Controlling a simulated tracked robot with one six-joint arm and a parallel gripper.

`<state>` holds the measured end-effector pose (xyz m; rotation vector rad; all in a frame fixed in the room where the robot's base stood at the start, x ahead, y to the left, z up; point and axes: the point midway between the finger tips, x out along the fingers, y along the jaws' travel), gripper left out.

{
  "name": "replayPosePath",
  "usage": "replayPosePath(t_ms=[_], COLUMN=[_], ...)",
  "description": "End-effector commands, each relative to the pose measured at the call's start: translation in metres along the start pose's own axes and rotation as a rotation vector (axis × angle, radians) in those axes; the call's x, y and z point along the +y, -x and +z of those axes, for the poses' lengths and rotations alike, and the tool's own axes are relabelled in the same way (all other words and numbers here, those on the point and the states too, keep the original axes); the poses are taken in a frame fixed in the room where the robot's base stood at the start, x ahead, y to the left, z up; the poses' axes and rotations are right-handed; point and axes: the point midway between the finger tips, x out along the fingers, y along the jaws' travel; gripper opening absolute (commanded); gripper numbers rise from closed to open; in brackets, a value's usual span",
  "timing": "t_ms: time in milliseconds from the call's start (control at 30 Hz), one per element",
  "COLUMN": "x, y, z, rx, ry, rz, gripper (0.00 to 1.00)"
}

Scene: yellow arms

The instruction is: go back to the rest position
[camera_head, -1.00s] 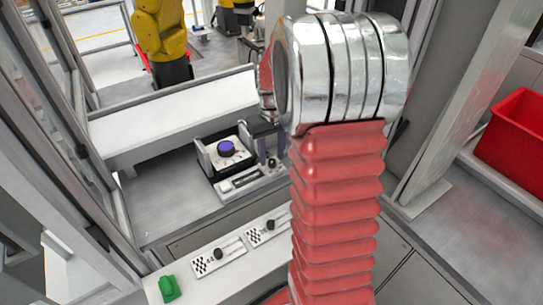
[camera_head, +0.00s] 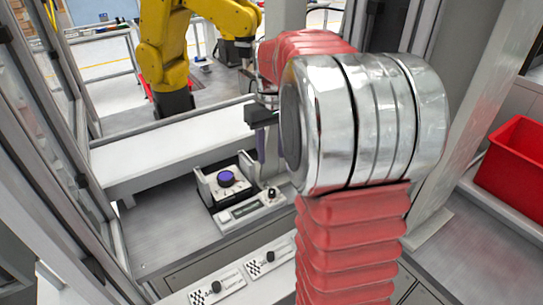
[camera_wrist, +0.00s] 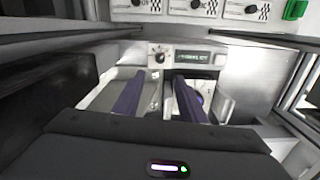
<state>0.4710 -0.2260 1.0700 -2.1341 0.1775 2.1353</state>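My gripper (camera_head: 262,138) hangs above and to the right of a white device with a round blue-purple knob (camera_head: 226,178), partly hidden behind my silver and red arm. In the wrist view my gripper (camera_wrist: 160,80) has its two dark purple fingers apart, with nothing seen between them but the device below. The device's small display (camera_wrist: 193,57) and black dial (camera_wrist: 160,56) lie beyond the fingertips. The blue knob is partly hidden by the right finger.
A white ledge (camera_head: 170,147) runs behind the device. A yellow robot arm (camera_head: 165,50) stands at the back. A red bin (camera_head: 512,165) is at the right. Panels with black knobs (camera_head: 216,287) line the front. A green block (camera_wrist: 296,10) shows in the wrist view.

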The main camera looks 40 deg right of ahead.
Motion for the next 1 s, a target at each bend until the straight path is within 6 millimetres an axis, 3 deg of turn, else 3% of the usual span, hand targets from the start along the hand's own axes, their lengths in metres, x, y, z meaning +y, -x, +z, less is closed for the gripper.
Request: replayPosePath(t_ms=[633,800,1000], x=[0.001,-0.005,-0.029], y=[-0.007,-0.026,-0.027], z=[-0.004,0.012,0.037], rx=[0.020,0.022,0.063], ry=[-0.048,-0.100,-0.120], rz=[0.006,0.005,0.013], gripper=[0.38,0.38,0.38])
